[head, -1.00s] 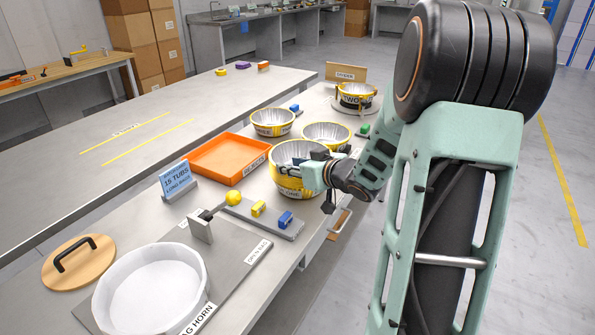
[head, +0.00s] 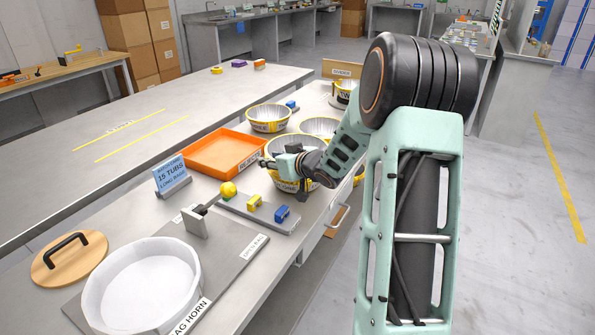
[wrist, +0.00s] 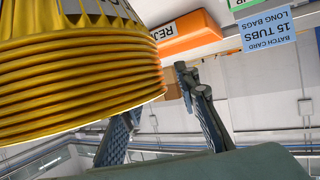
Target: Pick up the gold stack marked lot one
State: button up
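The gold stack (head: 284,184) is a nest of ribbed yellow tubs with a silvery inside, on the bench right of the orange tray. My gripper and wrist cover much of it and its label in the head view. In the wrist view the stack's ribbed gold side (wrist: 75,85) fills the upper left, close by. My gripper (wrist: 158,98) shows there with its two fingers apart and nothing between them. The stack is beside the fingers; I cannot tell whether they touch. Another gold stack (head: 343,98), with a dark band, stands farther back, partly behind my arm.
Two more foil tubs (head: 268,119) (head: 318,126) stand just behind. The orange tray (head: 218,154) is left of the stack. A grey rack (head: 249,212) with yellow and blue blocks, a blue batch card (head: 172,176) and a white round tub (head: 150,285) are nearer. The far bench is mostly clear.

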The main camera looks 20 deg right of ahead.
grip_shut()
jog(key=shift+r, duration=0.1)
dwell(0.3)
